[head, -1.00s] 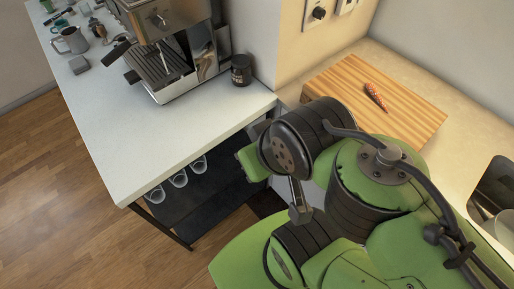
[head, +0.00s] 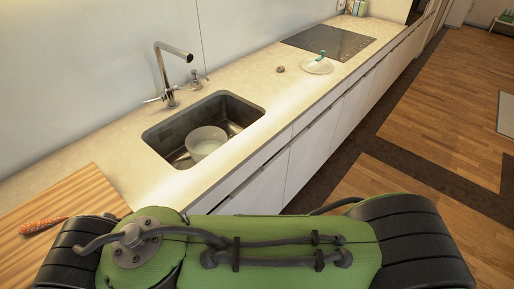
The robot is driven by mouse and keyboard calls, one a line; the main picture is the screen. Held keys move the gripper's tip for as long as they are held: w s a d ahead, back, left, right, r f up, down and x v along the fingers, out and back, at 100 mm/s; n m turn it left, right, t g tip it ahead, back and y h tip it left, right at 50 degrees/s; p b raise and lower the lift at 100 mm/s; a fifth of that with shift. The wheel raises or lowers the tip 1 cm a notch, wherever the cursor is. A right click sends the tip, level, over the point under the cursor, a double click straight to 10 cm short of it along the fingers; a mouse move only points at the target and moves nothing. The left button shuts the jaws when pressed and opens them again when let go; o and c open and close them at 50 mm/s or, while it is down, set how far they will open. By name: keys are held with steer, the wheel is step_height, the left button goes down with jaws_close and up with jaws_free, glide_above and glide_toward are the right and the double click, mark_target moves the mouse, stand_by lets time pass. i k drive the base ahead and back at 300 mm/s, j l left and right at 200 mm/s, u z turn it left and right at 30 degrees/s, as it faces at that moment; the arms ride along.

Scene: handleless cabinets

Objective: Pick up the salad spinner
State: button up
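I cannot tell for certain which thing is the salad spinner. A round white bowl-like thing (head: 206,142) sits in the sink (head: 240,106). A low, pale, round thing with a teal handle on top (head: 318,66) stands on the counter, in front of the cooktop. My arm's green and black links cross the bottom of the head view. My gripper is not in view.
A wooden cutting board (head: 70,196) with an orange-brown item (head: 43,225) lies at the left. A tall tap (head: 166,75) rises behind the sink. A small brown item (head: 280,69) lies near the cooktop (head: 328,41). Open wooden floor (head: 440,135) runs along the right of the white cabinets.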

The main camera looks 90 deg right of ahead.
mark_target(201, 142)
steer(key=z, duration=2.6)
steer(key=i+l+u, duration=0.15)
steer(key=l+u, duration=0.25)
steer(key=i+l+u, duration=0.15)
steer(key=u, duration=0.3)
steer(key=l+u, duration=1.25)
